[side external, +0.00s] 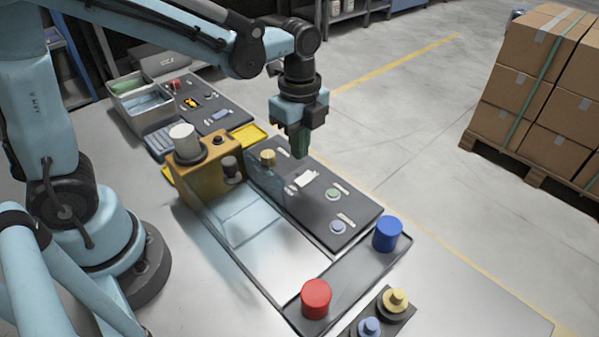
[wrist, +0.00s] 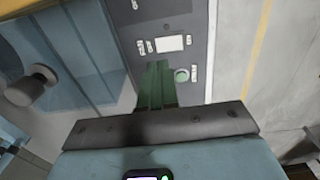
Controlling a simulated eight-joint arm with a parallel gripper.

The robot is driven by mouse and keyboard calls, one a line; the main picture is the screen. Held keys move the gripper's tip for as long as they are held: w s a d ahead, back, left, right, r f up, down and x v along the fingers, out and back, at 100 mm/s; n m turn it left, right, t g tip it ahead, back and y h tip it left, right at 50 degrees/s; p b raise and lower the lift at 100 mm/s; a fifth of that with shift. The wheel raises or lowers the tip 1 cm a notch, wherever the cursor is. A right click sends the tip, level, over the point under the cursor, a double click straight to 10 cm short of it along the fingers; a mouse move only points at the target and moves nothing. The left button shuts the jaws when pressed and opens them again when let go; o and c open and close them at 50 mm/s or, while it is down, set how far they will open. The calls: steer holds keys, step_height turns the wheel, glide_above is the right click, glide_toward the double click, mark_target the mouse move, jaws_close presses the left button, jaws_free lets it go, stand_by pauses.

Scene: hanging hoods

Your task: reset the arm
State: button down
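My gripper (side external: 300,150) hangs above the dark panel (side external: 283,195) in the side external view, fingers pointing down. Its narrow green fingers (wrist: 157,88) lie side by side in the wrist view with no clear gap, so it looks shut. I see no separate object held between them. The dark panel bears a white label (side external: 306,179), a yellow knob (side external: 267,157), a green button (side external: 333,194) and a blue button (side external: 338,227). The fingertips appear above the panel, apart from it.
A blue cylinder (side external: 387,233) and a red cylinder (side external: 316,298) stand in the front tray. An orange box (side external: 207,170) with a grey-white cylinder on top stands left of the panel. Stacked cartons (side external: 533,95) sit on a pallet at right. Open floor lies between.

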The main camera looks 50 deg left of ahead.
steer(key=shift+r, duration=0.1)
steer(key=s+a+r+n+t, duration=0.5)
steer(key=s+n+t, duration=0.1)
steer(key=n, duration=1.2)
steer(key=shift+s+a+t, duration=0.2)
steer(key=shift+a+t, duration=0.05)
steer(key=shift+t, duration=0.35)
